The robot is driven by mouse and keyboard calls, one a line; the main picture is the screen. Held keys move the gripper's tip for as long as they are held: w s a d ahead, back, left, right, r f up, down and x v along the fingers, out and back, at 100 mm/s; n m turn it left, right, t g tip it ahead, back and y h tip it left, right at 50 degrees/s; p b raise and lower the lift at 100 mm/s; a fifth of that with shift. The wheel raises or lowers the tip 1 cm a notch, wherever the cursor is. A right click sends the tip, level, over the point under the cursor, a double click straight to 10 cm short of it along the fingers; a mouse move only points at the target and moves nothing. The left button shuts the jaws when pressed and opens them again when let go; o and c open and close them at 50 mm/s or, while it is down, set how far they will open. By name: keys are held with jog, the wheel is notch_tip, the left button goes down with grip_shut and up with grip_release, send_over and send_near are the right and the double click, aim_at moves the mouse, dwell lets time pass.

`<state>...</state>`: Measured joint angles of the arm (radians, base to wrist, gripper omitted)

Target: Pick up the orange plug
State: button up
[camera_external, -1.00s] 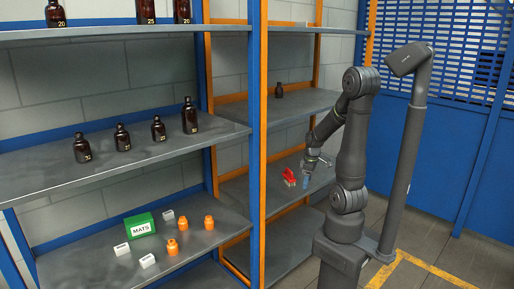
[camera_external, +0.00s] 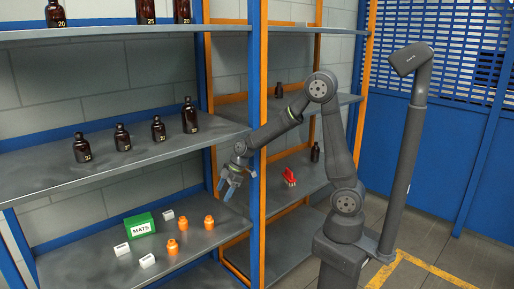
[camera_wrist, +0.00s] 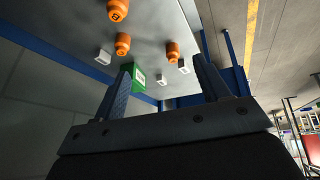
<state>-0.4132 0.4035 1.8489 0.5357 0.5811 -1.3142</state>
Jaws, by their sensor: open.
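Three orange plugs stand on the lower shelf of the blue rack: a front one (camera_external: 172,247), a middle one (camera_external: 183,223) and a right one (camera_external: 209,222). The wrist view shows three too: one at the top edge (camera_wrist: 118,10), one below it (camera_wrist: 123,44) and one to the right (camera_wrist: 172,52). My gripper (camera_external: 230,188) is open and empty, above and to the right of the plugs, near the shelf's right side. In the wrist view, its fingers (camera_wrist: 163,68) are spread apart, with no plug held between them.
A green MATS box (camera_external: 140,224) and white blocks (camera_external: 147,261) share the lower shelf (camera_external: 90,262). Amber bottles (camera_external: 123,138) stand on the shelf above. The blue upright (camera_external: 258,120) is close to my gripper. A red item (camera_external: 289,176) sits on the right-hand rack.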

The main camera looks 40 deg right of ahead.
jog(key=w+a+f+n, duration=0.1)
jog(key=w+a+f, duration=0.4)
jog(key=f, duration=0.1)
jog(key=g+h, duration=0.2)
jog(key=h, duration=0.1)
send_over(209, 217)
jog(key=s+a, duration=0.2)
jog(key=a, duration=0.2)
notch_tip(209, 217, down, 8)
jog(key=f, duration=0.1)
jog(key=shift+m+g+h, duration=0.3)
jog(key=shift+m+h, duration=0.4)
jog(key=shift+h, duration=0.2)
jog(key=d+f, duration=0.1)
jog(key=w+d, duration=0.1)
jog(key=w+d+f, duration=0.1)
jog(key=shift+d+f, duration=0.3)
jog(key=shift+d, duration=0.1)
jog(key=shift+f, duration=2.45)
jog(key=c, duration=1.1)
